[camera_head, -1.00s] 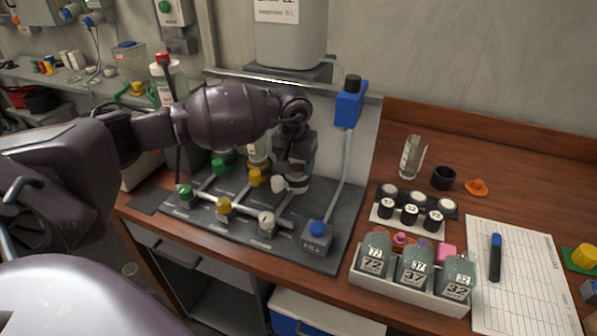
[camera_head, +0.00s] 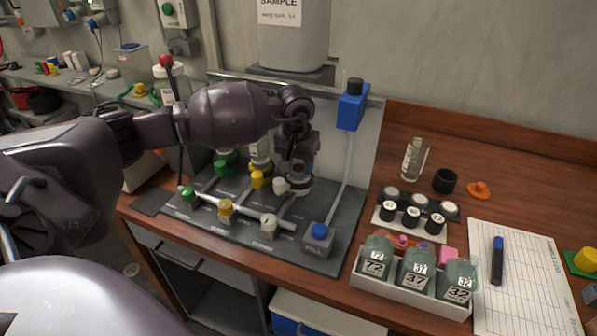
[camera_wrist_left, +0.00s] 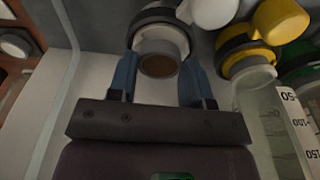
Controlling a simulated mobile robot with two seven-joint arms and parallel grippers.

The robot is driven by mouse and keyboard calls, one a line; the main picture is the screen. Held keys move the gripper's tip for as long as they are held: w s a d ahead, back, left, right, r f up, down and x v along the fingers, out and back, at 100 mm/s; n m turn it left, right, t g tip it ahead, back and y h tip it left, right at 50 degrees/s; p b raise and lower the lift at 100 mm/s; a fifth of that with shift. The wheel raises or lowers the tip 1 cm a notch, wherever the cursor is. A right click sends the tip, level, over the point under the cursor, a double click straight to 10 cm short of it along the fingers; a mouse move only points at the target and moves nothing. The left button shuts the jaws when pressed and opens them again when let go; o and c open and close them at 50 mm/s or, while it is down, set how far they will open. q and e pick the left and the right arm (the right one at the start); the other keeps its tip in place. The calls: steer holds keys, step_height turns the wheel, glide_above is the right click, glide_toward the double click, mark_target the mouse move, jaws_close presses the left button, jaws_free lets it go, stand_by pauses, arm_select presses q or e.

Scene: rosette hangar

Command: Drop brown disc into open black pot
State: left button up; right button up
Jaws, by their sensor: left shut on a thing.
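My left gripper (camera_head: 298,178) is at the back right of the valve board, beside a white knob. In the left wrist view its two blue fingers (camera_wrist_left: 154,78) stand on either side of a short white collar (camera_wrist_left: 161,45) and are shut on it. A brown round face (camera_wrist_left: 158,66), which looks like the brown disc, shows inside the collar's open end. A black ring sits around the collar's far end. The fingers hide part of it. The open black pot (camera_head: 445,180) stands upright on the wooden bench at the right, well away from the gripper. My right gripper is not in view.
The valve board (camera_head: 345,225) carries green, yellow and white knobs close around the gripper.

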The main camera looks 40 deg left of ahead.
arm_select(q)
steer(key=shift+r, duration=1.25)
